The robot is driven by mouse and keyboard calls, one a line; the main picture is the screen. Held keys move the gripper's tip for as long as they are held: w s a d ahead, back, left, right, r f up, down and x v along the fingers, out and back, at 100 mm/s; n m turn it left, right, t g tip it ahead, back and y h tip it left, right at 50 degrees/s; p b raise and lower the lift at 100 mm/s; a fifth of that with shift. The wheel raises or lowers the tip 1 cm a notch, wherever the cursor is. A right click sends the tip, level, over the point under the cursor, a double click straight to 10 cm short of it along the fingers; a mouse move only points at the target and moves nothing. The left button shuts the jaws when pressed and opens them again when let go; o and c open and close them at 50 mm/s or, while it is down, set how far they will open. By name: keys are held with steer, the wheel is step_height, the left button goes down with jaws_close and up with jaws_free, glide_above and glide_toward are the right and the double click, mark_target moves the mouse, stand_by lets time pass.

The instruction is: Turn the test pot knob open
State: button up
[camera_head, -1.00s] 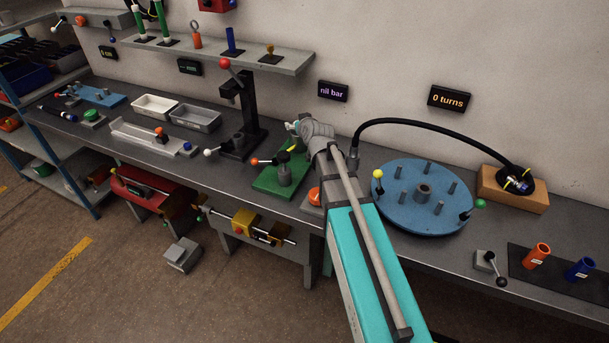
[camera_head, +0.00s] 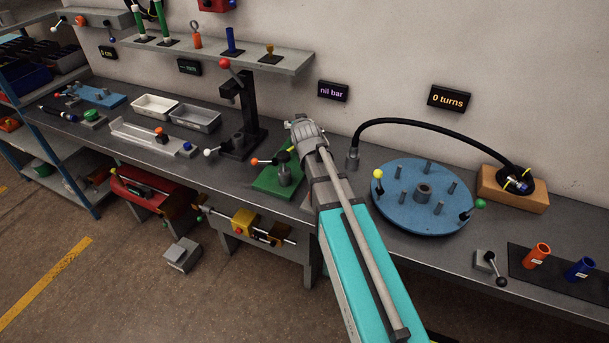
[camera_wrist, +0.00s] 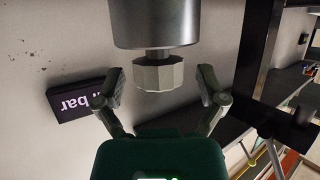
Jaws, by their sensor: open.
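In the wrist view, a pale grey faceted knob (camera_wrist: 158,76) sits on the end of a broad dark grey cylinder (camera_wrist: 155,22), which I take for the test pot. My gripper (camera_wrist: 162,88) is open, with one finger on each side of the knob. Gaps show between both fingers and the knob. In the head view, my gripper (camera_head: 301,127) is at the far end of my arm, above and behind a green-based fixture (camera_head: 272,184). The knob cannot be made out there. The "nil bar" display (camera_head: 333,91) is on the wall and also shows in the wrist view (camera_wrist: 78,98).
A black press (camera_head: 243,115) with a red ball stands left of my gripper. A blue round plate (camera_head: 410,212) with pegs lies to the right, and a black hose (camera_head: 430,122) arches behind it. A shelf (camera_head: 215,50) hangs at the back left.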

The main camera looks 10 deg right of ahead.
steer(key=shift+m+g+h, duration=0.4)
steer(key=shift+m+h, duration=1.3)
steer(key=shift+h, duration=0.2)
